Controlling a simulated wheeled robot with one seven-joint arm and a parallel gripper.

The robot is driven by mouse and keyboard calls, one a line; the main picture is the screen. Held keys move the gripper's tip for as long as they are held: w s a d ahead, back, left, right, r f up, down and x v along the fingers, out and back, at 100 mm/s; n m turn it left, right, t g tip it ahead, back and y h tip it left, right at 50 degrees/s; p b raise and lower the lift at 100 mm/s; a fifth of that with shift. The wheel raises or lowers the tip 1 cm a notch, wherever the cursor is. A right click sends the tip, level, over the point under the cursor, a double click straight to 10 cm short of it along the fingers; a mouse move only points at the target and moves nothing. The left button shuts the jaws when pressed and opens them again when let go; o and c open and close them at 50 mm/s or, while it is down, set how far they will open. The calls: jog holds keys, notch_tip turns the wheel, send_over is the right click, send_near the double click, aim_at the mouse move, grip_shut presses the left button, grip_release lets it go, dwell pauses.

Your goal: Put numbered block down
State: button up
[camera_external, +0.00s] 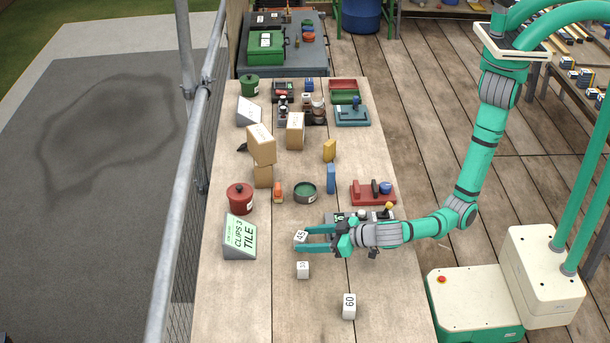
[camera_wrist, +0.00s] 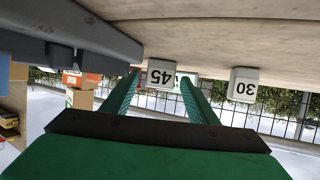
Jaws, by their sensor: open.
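A white numbered block marked 45 (camera_external: 300,237) is at the tips of my gripper (camera_external: 306,238), seemingly resting on the wooden table. In the wrist view, which is upside down, this block (camera_wrist: 160,75) shows between the two green fingertips (camera_wrist: 162,78), with a visible gap on at least one side. My gripper is open and low over the table. A white block marked 30 (camera_external: 302,269) stands apart nearby and also shows in the wrist view (camera_wrist: 242,85). A third white block marked 60 (camera_external: 348,306) stands nearer the table's front.
A sloped sign reading CLIPS 3 TILE (camera_external: 239,237) stands left of my gripper. A red lidded pot (camera_external: 239,198), a green round dish (camera_external: 304,192) and cardboard boxes (camera_external: 262,145) stand farther back. The front-left tabletop (camera_external: 240,300) is clear.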

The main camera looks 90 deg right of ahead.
jog(key=v, duration=0.9)
jog(key=shift+s+a, duration=0.1)
jog(key=shift+s, duration=0.1)
